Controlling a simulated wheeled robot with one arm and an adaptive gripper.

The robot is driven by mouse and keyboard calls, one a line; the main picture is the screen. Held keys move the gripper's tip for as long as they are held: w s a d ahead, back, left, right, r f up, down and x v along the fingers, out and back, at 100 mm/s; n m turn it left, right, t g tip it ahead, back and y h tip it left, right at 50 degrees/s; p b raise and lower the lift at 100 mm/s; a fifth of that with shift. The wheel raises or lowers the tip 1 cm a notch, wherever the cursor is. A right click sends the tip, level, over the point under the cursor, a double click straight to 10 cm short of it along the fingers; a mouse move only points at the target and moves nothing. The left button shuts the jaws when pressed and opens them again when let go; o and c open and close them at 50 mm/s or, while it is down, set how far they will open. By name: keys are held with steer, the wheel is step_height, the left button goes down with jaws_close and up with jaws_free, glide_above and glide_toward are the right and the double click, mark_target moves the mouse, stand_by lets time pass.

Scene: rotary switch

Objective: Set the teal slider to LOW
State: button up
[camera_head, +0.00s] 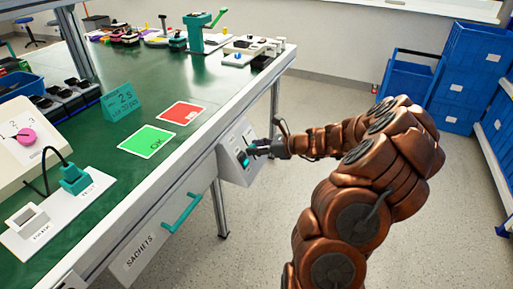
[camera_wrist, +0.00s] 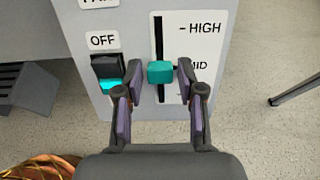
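The teal slider (camera_wrist: 160,72) is a small block on a dark vertical slot in a white scale plate (camera_wrist: 206,50). It stands level with the MID mark, below HIGH. The LOW mark is not visible; my gripper covers the lower part of the plate. My gripper (camera_wrist: 160,76) is open, with one fingertip on each side of the slider and what looks like a narrow gap on both sides. In the head view my gripper (camera_head: 262,148) is at the front of the grey control box (camera_head: 236,172) on the bench end.
A rocker switch (camera_wrist: 107,75) with a lit cyan lower half, under an OFF label (camera_wrist: 103,41), sits close to my left finger. The green bench (camera_head: 95,209) and a drawer with a teal handle (camera_head: 181,213) are left of the box.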

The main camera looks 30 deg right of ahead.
mark_target(254, 158)
jaws_close()
stand_by(0.3)
steer(key=shift+s+d+f, duration=0.15)
steer(key=shift+s+f, duration=0.15)
steer(key=shift+f, duration=0.35)
steer(key=shift+s+d+f, duration=0.2)
steer(key=shift+s+f, duration=0.15)
steer(key=shift+f, duration=0.35)
steer(key=shift+s+d+f, duration=0.15)
steer(key=shift+s+f, duration=0.15)
steer(key=shift+f, duration=0.35)
steer(key=shift+o, duration=1.8)
jaws_free()
steer(key=shift+d+r, duration=0.1)
steer(key=v, duration=1.2)
